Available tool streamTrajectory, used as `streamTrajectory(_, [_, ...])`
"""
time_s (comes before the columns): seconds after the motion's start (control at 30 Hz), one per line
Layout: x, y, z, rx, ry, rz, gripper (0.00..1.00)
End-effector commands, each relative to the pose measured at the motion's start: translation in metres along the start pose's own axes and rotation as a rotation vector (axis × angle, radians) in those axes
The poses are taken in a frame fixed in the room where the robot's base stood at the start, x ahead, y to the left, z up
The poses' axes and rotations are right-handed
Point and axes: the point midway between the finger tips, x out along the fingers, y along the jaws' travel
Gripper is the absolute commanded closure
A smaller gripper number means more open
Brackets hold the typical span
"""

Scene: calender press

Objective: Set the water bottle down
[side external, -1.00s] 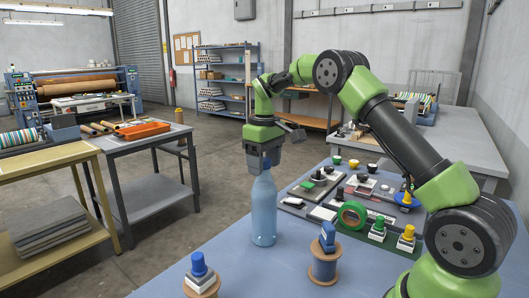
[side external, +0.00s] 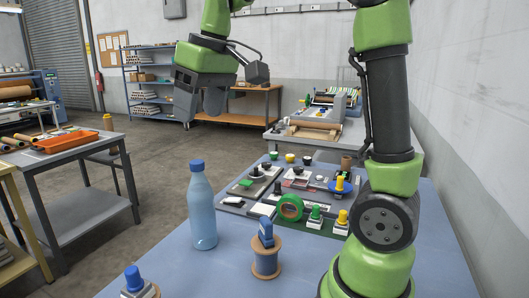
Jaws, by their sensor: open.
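The water bottle (side external: 202,215), translucent blue with a blue cap, stands upright on the blue-grey table (side external: 170,262), near its left edge. My gripper (side external: 200,118) is well above the bottle, open and empty, with its fingers pointing down. A clear gap lies between the fingers and the bottle cap. Nothing hides the bottle.
Right of the bottle are a wooden spool (side external: 266,262) with a blue-handled stamp on top and a green tape roll (side external: 289,207). Behind is a grey board (side external: 232,201) with several stamps and pads. Another blue-knobbed stamp (side external: 134,281) is at the front left.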

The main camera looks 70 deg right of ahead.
Motion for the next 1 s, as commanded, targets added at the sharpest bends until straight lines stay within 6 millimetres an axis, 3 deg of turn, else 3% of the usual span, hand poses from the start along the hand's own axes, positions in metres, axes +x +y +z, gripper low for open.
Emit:
streamTrajectory(0.03, [-0.010,-0.011,0.021,0.018,0.044,-0.019,0.40])
streamTrajectory(0.17, [-0.019,-0.030,0.070,0.089,0.143,-0.077,0.40])
streamTrajectory(0.3, [-0.015,-0.042,0.118,0.170,0.229,-0.143,0.40])
streamTrajectory(0.4, [-0.008,-0.046,0.141,0.217,0.269,-0.182,0.40])
streamTrajectory(0.6, [0.000,-0.047,0.160,0.261,0.302,-0.215,0.40])
streamTrajectory(1.0, [0.001,-0.047,0.160,0.263,0.300,-0.215,0.40])
